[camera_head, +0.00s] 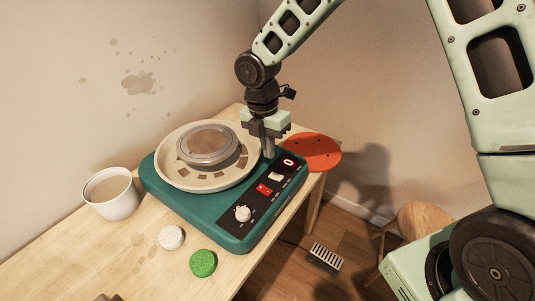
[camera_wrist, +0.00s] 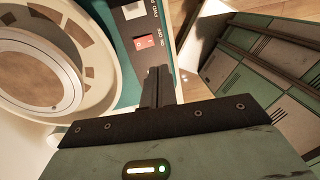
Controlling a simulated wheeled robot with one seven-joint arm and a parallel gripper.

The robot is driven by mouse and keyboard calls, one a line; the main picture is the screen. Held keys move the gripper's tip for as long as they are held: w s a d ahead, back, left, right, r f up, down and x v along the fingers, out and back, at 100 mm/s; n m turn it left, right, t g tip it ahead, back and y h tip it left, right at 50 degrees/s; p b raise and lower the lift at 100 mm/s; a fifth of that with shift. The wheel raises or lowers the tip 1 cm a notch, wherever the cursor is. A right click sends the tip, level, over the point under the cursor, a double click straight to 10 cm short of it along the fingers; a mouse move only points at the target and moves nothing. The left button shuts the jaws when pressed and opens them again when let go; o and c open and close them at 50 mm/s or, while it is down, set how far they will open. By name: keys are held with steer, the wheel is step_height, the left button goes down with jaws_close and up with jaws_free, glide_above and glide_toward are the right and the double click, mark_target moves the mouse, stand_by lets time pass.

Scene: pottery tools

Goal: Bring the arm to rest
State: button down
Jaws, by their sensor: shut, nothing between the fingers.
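My gripper (camera_head: 268,152) points down at the right back side of the teal pottery wheel (camera_head: 217,214). In the wrist view my gripper (camera_wrist: 158,72) has its two fingers together with nothing between them, over the edge of the wheel's control panel. The panel has a red switch (camera_head: 264,189), a white switch (camera_head: 276,176), a white knob (camera_head: 243,213) and a lit red display (camera_head: 288,162). The cream splash pan (camera_head: 170,172) surrounds the round wheel head (camera_head: 208,144). Whether my fingertips touch the wheel's body, I cannot tell.
A white bucket (camera_head: 112,201) stands left of the wheel. A white sponge (camera_head: 171,237) and a green sponge (camera_head: 203,263) lie in front on the wooden table (camera_head: 140,262). An orange disc (camera_head: 314,152) is behind my gripper. A wooden stool (camera_head: 420,222) and a floor vent (camera_head: 325,257) are at the right.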

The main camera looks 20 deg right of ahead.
stand_by(0.4)
steer(key=s+a+r+m, duration=0.1)
steer(key=s+r+m, duration=0.2)
steer(key=s+m, duration=0.3)
steer(key=s+a+r+m+y, duration=0.1)
steer(key=s+r+m, duration=0.3)
steer(key=s, duration=0.8)
steer(key=s+a+r+m+t, duration=0.1)
steer(key=s+a+r+m, duration=0.1)
steer(key=s+r+m, duration=0.2)
steer(key=s+m, duration=0.3)
steer(key=s, duration=0.1)
steer(key=shift+s+a+m, duration=0.2)
steer(key=shift+s+m, duration=0.1)
steer(key=shift+s, duration=0.1)
